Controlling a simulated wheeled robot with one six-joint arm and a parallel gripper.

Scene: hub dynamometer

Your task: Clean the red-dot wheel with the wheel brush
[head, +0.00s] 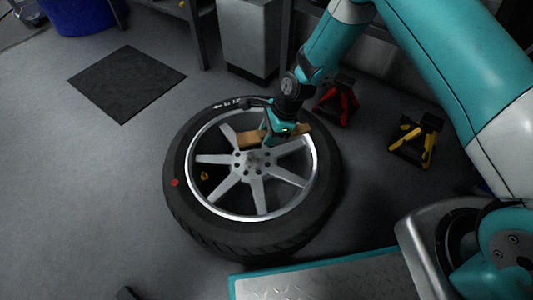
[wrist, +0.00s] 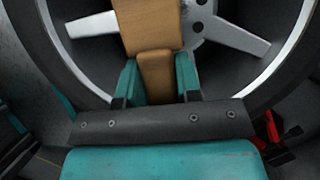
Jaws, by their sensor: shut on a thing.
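The red-dot wheel (head: 240,210) lies flat on the floor, with a black tyre, silver spokes and a red dot (head: 175,183) on its left sidewall. In the wrist view its spokes (wrist: 240,38) fill the top. My gripper (head: 273,133) is over the far part of the rim. It is shut on the brown wooden block of the wheel brush (head: 250,138), which shows between the fingers in the wrist view (wrist: 152,38). The brush lies across the spokes near the hub; its bristles are hidden, and I cannot tell if it touches the wheel.
A red jack stand (head: 340,100) and a yellow and black one (head: 417,138) stand to the right of the wheel. A grey cabinet (head: 250,40) is behind it. A dark mat (head: 126,82) lies at the left, with free floor around it.

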